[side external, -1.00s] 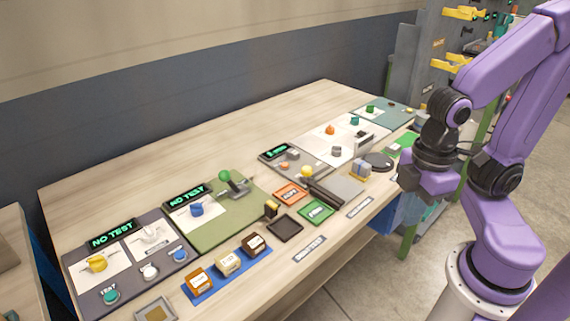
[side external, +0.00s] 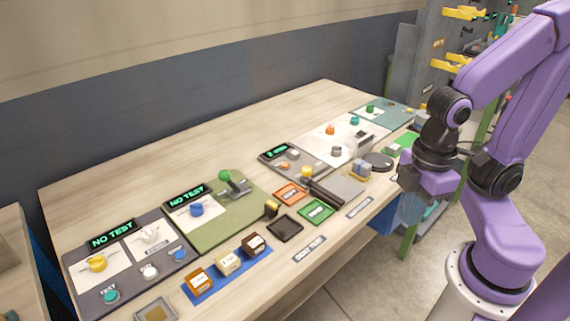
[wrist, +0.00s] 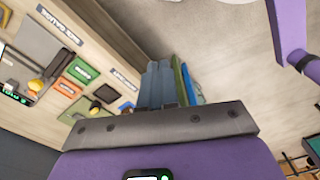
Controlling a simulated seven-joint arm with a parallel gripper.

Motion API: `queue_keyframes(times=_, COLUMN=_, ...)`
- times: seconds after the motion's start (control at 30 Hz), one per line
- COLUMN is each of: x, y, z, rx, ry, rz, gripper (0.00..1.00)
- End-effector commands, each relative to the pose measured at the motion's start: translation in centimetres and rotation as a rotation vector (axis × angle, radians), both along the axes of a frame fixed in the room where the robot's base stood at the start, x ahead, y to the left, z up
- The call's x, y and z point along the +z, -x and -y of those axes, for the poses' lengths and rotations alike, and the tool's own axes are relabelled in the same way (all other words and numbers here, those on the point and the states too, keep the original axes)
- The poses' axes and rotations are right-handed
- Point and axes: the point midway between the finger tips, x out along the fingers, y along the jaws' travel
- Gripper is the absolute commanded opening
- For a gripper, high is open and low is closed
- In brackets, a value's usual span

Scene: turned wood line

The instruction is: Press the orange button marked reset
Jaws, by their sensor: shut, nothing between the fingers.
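A small orange button (side external: 284,166) sits on a grey panel with a small green-lit display (side external: 274,151), in the middle of the bench in the side external view. Its lettering is too small to read. An orange knob (side external: 330,129) stands farther back on a white panel. My gripper (side external: 420,190) hangs past the bench's right front edge, well to the right of the button and apart from everything. In the wrist view its fingers (wrist: 160,84) are together and empty. I cannot make out the button in the wrist view.
Orange and green labelled plates (side external: 316,211) lie in front. A green panel with a lever (side external: 230,205) is to the left. The back of the bench (side external: 200,160) is clear.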

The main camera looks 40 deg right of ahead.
Motion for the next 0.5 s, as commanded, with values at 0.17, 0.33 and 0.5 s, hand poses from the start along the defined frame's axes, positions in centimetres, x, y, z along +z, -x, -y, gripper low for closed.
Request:
queue_keyframes(times=0.17, x=0.0, y=0.0, z=0.0, rx=-0.001, ry=0.000, rz=0.000, gripper=0.00)
queue_keyframes(times=0.33, x=-0.1, y=-1.2, z=-0.7, rx=-0.057, ry=-0.016, rz=0.014, gripper=0.00)
queue_keyframes(times=0.5, x=-0.3, y=-5.6, z=-2.5, rx=-0.250, ry=-0.075, rz=0.066, gripper=0.00)
